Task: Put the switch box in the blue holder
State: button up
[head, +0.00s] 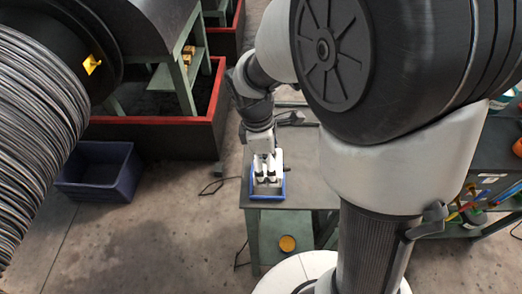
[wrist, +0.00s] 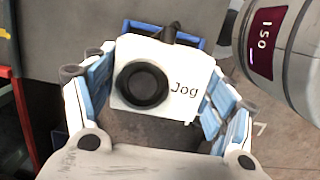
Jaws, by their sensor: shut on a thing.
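The switch box (wrist: 182,72) is a white box with a round black button and the word "Jog" on its face. My gripper (wrist: 155,90) is shut on it, with pale blue pads at its left and right sides. In the head view my gripper (head: 268,176) points down at the blue holder (head: 284,187) on a grey table, and the box is mostly hidden there. In the wrist view the holder's blue edge (wrist: 190,42) shows behind the top of the box. I cannot tell whether the box is inside the holder or just above it.
The grey table (head: 300,190) has free room to the right of the holder. A dark blue bin (head: 98,172) stands on the floor at left. A large wound drum (head: 35,125) fills the left edge.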

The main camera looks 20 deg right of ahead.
jog(key=shift+f+b, duration=0.65)
jog(key=shift+f, duration=1.45)
jog(key=shift+f, duration=0.2)
jog(key=o, duration=1.5)
jog(key=r+p, duration=0.1)
jog(key=r, duration=0.3)
jog(key=a+r+p, duration=0.1)
jog(key=r, duration=0.3)
jog(key=r+p, duration=0.1)
jog(key=r, duration=0.3)
jog(key=shift+w+a+r+p, duration=0.1)
jog(key=shift+w+a+p, duration=0.1)
jog(key=shift+a+p, duration=0.15)
jog(key=s+d+r+m+t+y, duration=0.1)
jog(key=s+r+m+t, duration=0.1)
jog(key=s+r+m, duration=0.2)
jog(key=s+r+m+t, duration=0.3)
jog(key=s+r+m, duration=0.1)
jog(key=s+m, duration=0.6)
jog(key=shift+s+d+r+y, duration=0.35)
jog(key=shift+s+d+y, duration=0.05)
jog(key=shift+s, duration=0.35)
